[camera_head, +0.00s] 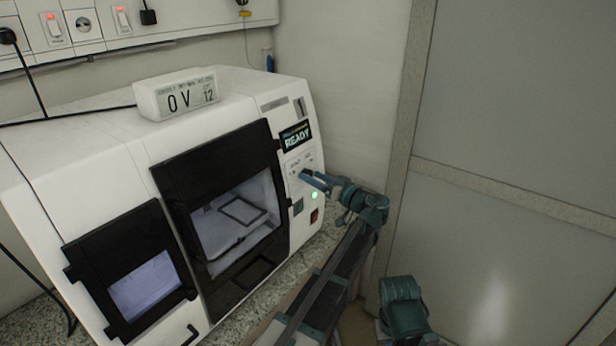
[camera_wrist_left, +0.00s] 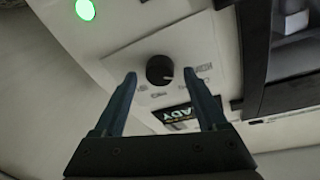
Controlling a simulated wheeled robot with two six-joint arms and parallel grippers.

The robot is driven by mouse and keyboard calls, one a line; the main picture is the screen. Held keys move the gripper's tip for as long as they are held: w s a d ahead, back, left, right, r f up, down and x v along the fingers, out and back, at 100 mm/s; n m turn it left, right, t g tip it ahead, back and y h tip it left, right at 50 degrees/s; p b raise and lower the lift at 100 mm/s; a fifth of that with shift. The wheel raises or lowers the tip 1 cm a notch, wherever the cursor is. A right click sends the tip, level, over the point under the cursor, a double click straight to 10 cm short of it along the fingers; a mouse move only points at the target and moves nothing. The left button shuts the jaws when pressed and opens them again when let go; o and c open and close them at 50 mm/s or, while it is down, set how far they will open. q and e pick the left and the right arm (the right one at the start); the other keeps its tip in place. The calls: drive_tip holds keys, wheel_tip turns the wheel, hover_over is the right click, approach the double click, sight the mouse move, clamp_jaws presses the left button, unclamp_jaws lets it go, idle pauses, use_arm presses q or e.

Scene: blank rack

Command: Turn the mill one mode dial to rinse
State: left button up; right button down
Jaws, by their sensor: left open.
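The mode dial is a small round black knob (camera_wrist_left: 160,70) on a light panel of the white mill (camera_head: 110,165). A short white mark on it points to the lower right in the wrist view. Small labels surround it, too blurred to read surely. In the head view the dial (camera_head: 306,172) is partly hidden by my left gripper (camera_head: 317,181). In the wrist view the left gripper (camera_wrist_left: 160,79) is open, its two blue fingers on either side of the dial, with gaps between them and the knob. My right gripper is not in view.
A display reading READY (camera_head: 296,138) sits above the dial. A green light (camera_head: 314,195) and a red switch (camera_head: 314,215) are below it. A dark-framed door (camera_head: 205,160) is to its left. A wall (camera_head: 340,90) stands close to the right.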

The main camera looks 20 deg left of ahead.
use_arm(q)
clamp_jaws()
idle(0.3)
drive_tip(key=shift+m, duration=0.4)
drive_tip(key=m+p, duration=0.1)
drive_tip(key=m, duration=0.2)
drive_tip(key=shift+r+t+h, duration=0.15)
drive_tip(key=shift+t+h, duration=0.15)
drive_tip(key=shift+h, duration=0.1)
drive_tip(key=m+h+p, duration=0.1)
drive_tip(key=m+p, duration=0.1)
drive_tip(key=m, duration=0.2)
drive_tip(key=shift+r+m, duration=0.1)
drive_tip(key=shift+m, duration=0.3)
drive_tip(key=m+p, duration=0.2)
drive_tip(key=m, duration=0.2)
drive_tip(key=shift+g+h, duration=0.4)
drive_tip(key=shift+m+g+p, duration=0.3)
drive_tip(key=shift+m+p, duration=0.3)
drive_tip(key=shift+m, duration=1)
